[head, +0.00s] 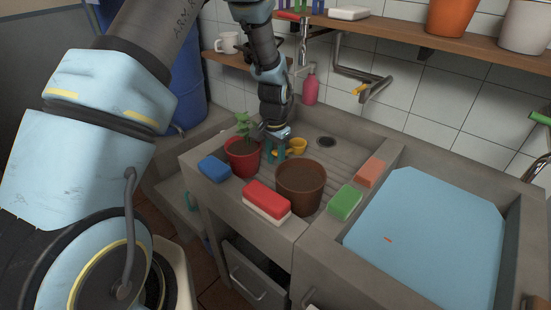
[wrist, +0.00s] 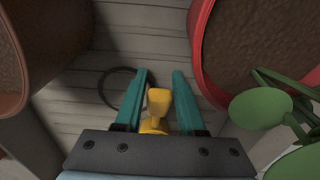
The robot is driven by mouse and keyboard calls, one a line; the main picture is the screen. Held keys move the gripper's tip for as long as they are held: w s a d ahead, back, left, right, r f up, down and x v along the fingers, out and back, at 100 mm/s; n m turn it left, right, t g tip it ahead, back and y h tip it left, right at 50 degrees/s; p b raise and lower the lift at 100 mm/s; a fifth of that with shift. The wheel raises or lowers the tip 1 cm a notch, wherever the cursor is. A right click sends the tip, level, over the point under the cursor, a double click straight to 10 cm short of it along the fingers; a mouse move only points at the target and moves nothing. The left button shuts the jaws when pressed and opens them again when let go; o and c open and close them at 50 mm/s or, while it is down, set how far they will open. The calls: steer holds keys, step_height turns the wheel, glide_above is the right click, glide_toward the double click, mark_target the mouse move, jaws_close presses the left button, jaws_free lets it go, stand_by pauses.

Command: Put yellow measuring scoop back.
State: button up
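The yellow measuring scoop (head: 298,146) is low in the ribbed sink area, between the red plant pot and the brown pot. My gripper (head: 275,153) is down beside it, fingers pointing at the ribbed surface. In the wrist view, a yellow part of the scoop (wrist: 158,101) shows between the teal fingers of my gripper (wrist: 161,75). The rest of the scoop is partly hidden by the gripper's palm.
A red pot with a plant (head: 242,157) stands close left, a brown pot (head: 301,187) close in front. Blue (head: 214,169), red-white (head: 266,203), green (head: 345,203) and orange (head: 370,172) blocks lie on the rims. A wooden shelf (head: 420,38) runs above.

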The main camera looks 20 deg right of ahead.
steer(key=o, duration=0.3)
step_height(320, 180, up, 12)
steer(key=b, duration=0.2)
steer(key=shift+s+a+r+b, duration=0.1)
steer(key=shift+a+r+b, duration=0.1)
steer(key=shift+b, duration=0.2)
stand_by(0.4)
